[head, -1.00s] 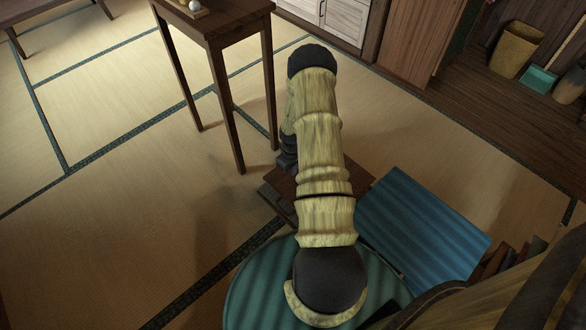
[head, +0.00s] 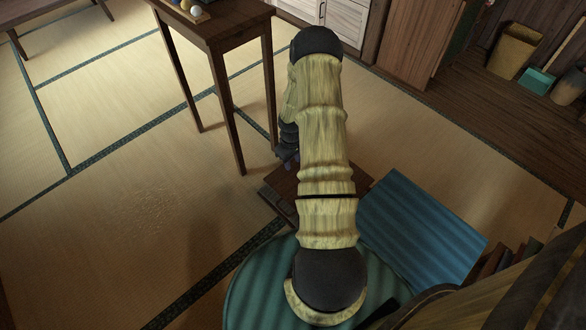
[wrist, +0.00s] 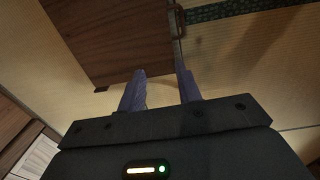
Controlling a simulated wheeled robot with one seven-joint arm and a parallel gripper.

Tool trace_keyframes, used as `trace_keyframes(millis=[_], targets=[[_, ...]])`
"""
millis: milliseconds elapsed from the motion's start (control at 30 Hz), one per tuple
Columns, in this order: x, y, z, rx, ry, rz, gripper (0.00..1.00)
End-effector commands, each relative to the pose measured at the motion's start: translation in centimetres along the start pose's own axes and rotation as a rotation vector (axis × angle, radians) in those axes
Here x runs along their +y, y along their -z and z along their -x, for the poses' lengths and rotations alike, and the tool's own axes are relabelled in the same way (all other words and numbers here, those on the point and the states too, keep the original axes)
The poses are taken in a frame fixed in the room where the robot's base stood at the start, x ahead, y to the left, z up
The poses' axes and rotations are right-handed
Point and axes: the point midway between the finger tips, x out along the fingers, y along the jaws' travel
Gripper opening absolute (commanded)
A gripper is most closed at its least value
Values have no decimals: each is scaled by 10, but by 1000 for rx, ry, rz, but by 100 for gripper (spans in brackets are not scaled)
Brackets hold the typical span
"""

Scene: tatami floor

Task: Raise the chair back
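A dark brown wooden panel (head: 285,186), which I take to be the chair back, lies low by the floor, partly hidden behind my arm. A blue striped cushion or seat (head: 420,225) lies beside it on the right. I cannot tell how the two join. In the wrist view the panel (wrist: 105,35) fills the upper left, with a thin reddish-brown bar (wrist: 177,22) along its right edge. My gripper (wrist: 160,72) is open, its two purple-grey fingers apart, with nothing visibly held. The right fingertip is close to the bar; contact is unclear. In the head view my gripper (head: 288,155) is mostly hidden.
A tall wooden table (head: 215,25) with small items on it stands behind and left of the panel. A bin (head: 515,52) and a teal dustpan (head: 538,82) are at the back right. The tatami at left is clear.

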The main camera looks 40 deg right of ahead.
Motion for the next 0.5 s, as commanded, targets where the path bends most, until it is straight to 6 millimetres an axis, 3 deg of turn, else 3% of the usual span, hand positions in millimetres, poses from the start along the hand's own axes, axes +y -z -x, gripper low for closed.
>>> trace_keyframes(millis=[33, 300, 500], targets=[[0, 0, 15, 1, -1, -1, 34], [1, 1, 69, 3, -1, -1, 34], [1, 0, 98, 1, -1, -2, 34]])
